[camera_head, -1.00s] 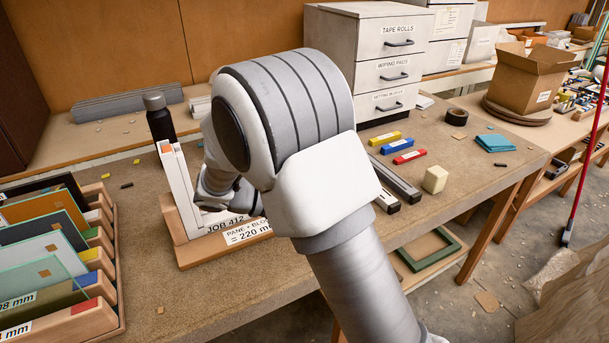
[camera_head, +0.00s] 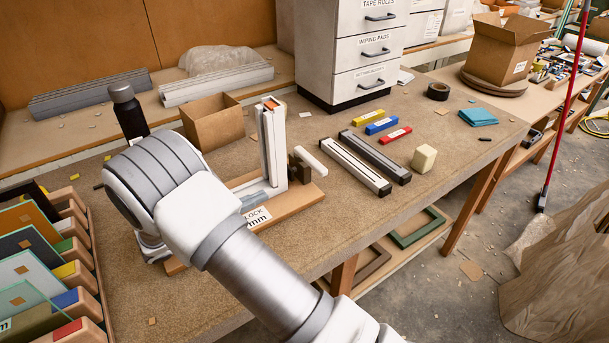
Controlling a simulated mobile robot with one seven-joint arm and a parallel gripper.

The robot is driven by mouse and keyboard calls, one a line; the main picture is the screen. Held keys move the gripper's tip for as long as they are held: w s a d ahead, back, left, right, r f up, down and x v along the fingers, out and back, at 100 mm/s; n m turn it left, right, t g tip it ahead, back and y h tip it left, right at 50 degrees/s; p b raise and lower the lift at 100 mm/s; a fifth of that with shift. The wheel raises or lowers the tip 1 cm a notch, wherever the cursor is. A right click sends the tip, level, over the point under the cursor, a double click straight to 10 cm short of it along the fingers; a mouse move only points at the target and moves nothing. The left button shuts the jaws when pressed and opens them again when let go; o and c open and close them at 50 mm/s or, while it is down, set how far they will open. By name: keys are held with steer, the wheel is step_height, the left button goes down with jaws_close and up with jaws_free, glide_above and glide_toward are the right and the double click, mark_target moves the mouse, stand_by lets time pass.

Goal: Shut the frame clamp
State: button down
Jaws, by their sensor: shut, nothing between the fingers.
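A white upright frame profile (camera_head: 272,145) with an orange piece at its top stands on a wooden base (camera_head: 305,197) in the head view. A grey-white lower profile (camera_head: 258,192) runs left from its foot. A dark brown block (camera_head: 297,168) stands just right of the upright, with a white bar (camera_head: 311,160) beside it. These look like the frame clamp; I cannot tell whether the bar touches the block. My arm crosses in front of the left part of the base. My gripper is hidden behind my arm, left of the frame.
A rack of panes (camera_head: 45,260) fills the lower left. Two long profiles (camera_head: 347,165), coloured blocks (camera_head: 381,125) and a cream block (camera_head: 423,158) lie to the right. Drawers (camera_head: 352,50) stand behind.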

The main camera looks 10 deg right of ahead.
mark_target(317, 171)
steer(key=shift+d, duration=0.1)
steer(key=p+x, duration=0.1)
steer(key=x, duration=1.3)
steer(key=shift+p, duration=0.35)
